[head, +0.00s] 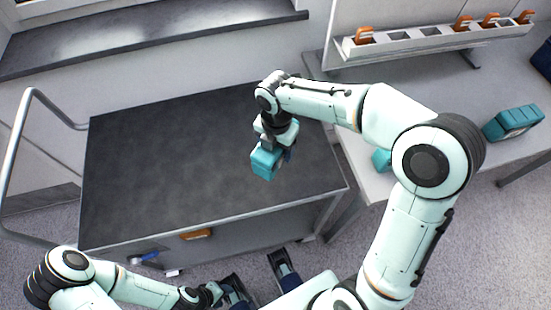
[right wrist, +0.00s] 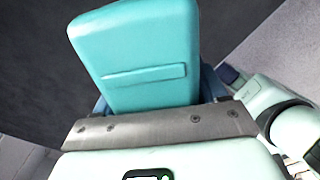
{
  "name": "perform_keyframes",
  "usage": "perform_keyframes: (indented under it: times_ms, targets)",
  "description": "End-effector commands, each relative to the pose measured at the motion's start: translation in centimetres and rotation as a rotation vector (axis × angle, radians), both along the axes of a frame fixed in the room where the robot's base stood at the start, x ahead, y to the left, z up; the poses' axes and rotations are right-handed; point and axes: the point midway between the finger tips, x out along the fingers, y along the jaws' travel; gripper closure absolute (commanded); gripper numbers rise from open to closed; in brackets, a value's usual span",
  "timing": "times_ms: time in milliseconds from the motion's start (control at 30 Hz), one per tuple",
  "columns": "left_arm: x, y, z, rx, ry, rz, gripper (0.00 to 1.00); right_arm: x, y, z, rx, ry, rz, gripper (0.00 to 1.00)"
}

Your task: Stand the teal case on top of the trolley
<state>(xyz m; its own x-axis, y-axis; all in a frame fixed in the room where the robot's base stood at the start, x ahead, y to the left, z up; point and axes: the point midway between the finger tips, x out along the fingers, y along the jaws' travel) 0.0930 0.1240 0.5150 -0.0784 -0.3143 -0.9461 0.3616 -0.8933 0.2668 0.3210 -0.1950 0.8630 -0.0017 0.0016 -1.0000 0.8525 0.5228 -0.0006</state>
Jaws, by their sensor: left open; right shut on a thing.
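A teal case (head: 264,163) is held in my right gripper (head: 275,148) over the right part of the trolley's dark top (head: 160,160). In the right wrist view the case (right wrist: 140,50) fills the space between the fingers, with the dark trolley top behind it. My right gripper is shut on it; I cannot tell whether the case touches the top. My left gripper (head: 260,280) is open and empty at the bottom, in front of the trolley. A second teal case (head: 513,122) stands on the table at right. Another teal object (head: 381,160) is partly hidden behind my right arm.
The trolley top is otherwise bare. A metal handle (head: 18,130) rises at its left end. Orange (head: 197,234) and blue (head: 147,256) objects show below the top's front edge. A white rack (head: 430,38) with several orange pieces stands on the grey table (head: 455,95).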

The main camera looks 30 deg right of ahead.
Motion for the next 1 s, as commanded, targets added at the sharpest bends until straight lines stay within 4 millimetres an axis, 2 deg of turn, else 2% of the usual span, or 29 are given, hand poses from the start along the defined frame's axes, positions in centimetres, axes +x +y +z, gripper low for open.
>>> perform_keyframes:
  times_ms: [167,433,900,933,1000]
  targets:
    - [0.1,0.0,-0.2,0.000,-0.003,0.000,0.51,0.0,0.0,-1.4,-0.001,-0.001,0.000,0.79]
    - [0.4,0.0,-1.0,0.001,-0.014,0.003,0.51,0.0,0.0,-5.8,-0.001,0.001,0.000,0.79]
    - [0.5,0.0,-1.2,0.002,-0.018,0.004,0.51,0.0,0.0,-6.6,0.000,-0.002,-0.001,0.79]
    - [0.5,0.0,-1.2,0.002,-0.018,0.004,0.51,0.0,0.0,-6.7,-0.001,-0.001,-0.001,0.25]
    - [0.5,0.0,-1.1,0.002,-0.018,0.004,0.51,0.0,0.0,-6.6,0.000,-0.001,-0.001,0.03]
